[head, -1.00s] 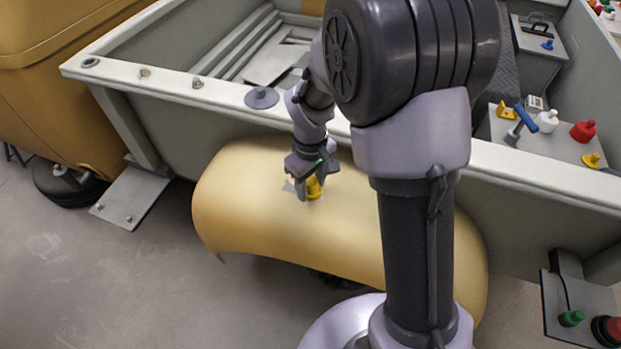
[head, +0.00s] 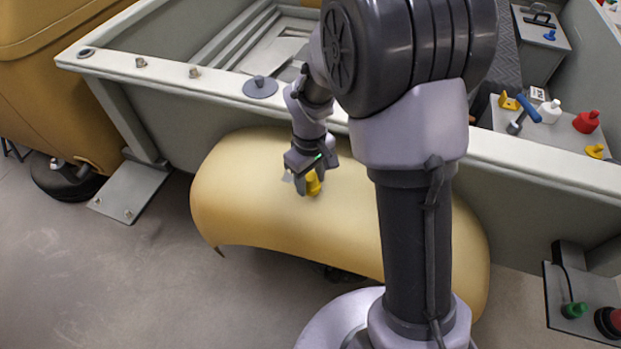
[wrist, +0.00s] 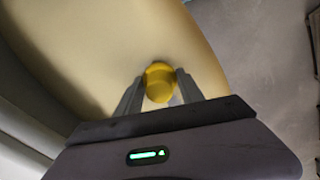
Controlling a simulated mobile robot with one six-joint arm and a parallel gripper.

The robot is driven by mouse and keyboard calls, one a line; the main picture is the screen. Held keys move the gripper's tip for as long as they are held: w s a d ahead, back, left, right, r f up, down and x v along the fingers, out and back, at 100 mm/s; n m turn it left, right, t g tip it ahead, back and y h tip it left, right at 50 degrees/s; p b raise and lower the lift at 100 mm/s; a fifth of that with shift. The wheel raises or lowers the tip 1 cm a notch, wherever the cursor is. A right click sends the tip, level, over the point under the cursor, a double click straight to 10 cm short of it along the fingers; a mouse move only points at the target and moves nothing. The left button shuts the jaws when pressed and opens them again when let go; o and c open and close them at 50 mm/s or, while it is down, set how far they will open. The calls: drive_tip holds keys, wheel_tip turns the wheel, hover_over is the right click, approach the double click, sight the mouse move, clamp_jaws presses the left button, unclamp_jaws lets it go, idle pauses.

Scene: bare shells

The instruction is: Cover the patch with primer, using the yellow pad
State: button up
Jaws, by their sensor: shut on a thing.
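My gripper (head: 306,182) is shut on the yellow pad (head: 313,184), over the upper middle of the tan curved fender (head: 240,190). In the wrist view the pad's round yellow knob (wrist: 159,82) sits between the two fingers of my gripper (wrist: 159,92). The pad's underside is hidden, and I cannot tell whether it touches the fender. A small pale grey bit, seemingly the patch (head: 287,177), shows just left of the gripper in the head view. The rest of that spot is hidden by the gripper and pad.
A grey trailer wall with a pale rim (head: 220,84) stands behind the fender. A grey knobbed disc (head: 260,87) lies on the rim.

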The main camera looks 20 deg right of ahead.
drive_tip(key=shift+f+b, duration=0.7)
drive_tip(key=shift+f, duration=0.25)
